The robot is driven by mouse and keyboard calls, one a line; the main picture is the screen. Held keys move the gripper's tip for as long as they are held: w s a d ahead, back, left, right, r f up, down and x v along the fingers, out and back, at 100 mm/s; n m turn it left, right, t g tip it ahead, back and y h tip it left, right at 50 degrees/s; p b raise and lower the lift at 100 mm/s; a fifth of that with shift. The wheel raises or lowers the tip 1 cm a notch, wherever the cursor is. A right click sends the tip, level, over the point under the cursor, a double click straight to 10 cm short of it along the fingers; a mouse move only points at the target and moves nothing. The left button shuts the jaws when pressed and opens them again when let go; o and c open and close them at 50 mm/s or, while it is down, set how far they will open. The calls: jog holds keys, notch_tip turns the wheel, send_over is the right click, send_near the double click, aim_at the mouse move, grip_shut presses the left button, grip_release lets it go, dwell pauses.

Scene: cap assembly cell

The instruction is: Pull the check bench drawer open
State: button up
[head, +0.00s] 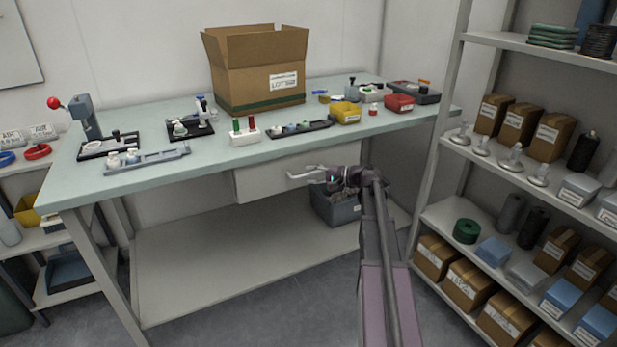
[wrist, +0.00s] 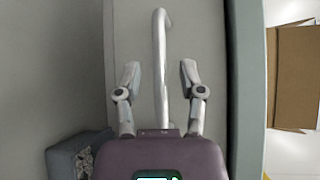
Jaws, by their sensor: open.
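The check bench drawer (head: 262,183) is a pale grey front under the bench top, and it looks closed in the head view. Its light bar handle (head: 300,175) runs across the front. In the wrist view the drawer front (wrist: 205,40) fills the middle and the handle (wrist: 160,60) runs lengthwise between my fingers. My gripper (wrist: 158,75) is open, with one finger on each side of the handle and a gap on both sides. In the head view my gripper (head: 324,174) is at the handle's right end, which it partly hides.
The bench top (head: 215,165) overhangs the drawer and carries fixtures, small bins and an open cardboard box (head: 258,75). A grey bin (head: 338,208) stands on the lower shelf (head: 220,255) below my gripper. A loaded shelf rack (head: 440,150) stands at the right.

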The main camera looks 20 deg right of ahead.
jog(key=shift+w+a+f, duration=0.1)
jog(key=shift+w+a, duration=0.25)
jog(key=shift+a, duration=0.1)
grip_shut()
jog(key=shift+s, duration=0.1)
